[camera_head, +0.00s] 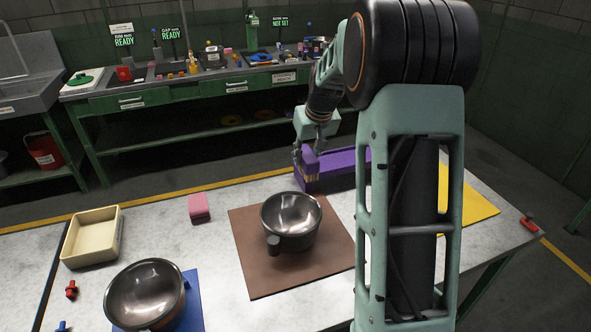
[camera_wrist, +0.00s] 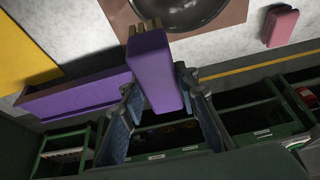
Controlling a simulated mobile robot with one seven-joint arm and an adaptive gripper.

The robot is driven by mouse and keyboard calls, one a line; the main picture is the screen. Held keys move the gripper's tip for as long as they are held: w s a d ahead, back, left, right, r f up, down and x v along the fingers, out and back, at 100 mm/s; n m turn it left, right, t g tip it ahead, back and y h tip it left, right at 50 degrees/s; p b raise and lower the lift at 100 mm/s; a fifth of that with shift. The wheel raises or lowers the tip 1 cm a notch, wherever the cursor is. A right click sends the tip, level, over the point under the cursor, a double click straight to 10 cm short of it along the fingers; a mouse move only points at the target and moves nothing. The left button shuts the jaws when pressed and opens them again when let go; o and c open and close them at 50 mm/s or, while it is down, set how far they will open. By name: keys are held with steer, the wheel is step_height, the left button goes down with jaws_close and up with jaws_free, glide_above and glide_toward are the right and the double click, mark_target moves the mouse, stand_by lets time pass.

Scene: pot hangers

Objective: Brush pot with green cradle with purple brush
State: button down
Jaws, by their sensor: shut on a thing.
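My gripper (camera_head: 309,150) is shut on a purple brush (camera_head: 307,159) behind the brown mat. In the wrist view the fingers (camera_wrist: 158,82) sit on both sides of the purple brush block (camera_wrist: 155,62), whose tan bristles point toward the pot. A dark metal pot (camera_head: 291,220) with a short handle stands on the brown mat (camera_head: 255,275); its edge shows in the wrist view (camera_wrist: 185,10). A second dark pot (camera_head: 146,292) stands on a blue mat (camera_head: 192,300) at lower left. I see no green cradle under either pot.
A long purple holder (camera_head: 342,168) lies at the table's back, beside the brush. A pink block (camera_head: 199,208), a cream tray (camera_head: 92,238) and a small red item (camera_head: 71,289) are at left. A yellow mat (camera_head: 470,200) is at right, partly behind my arm.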

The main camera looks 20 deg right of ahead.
steer(key=shift+r+p, duration=1.5)
steer(key=shift+r, duration=1.15)
steer(key=shift+f, duration=0.1)
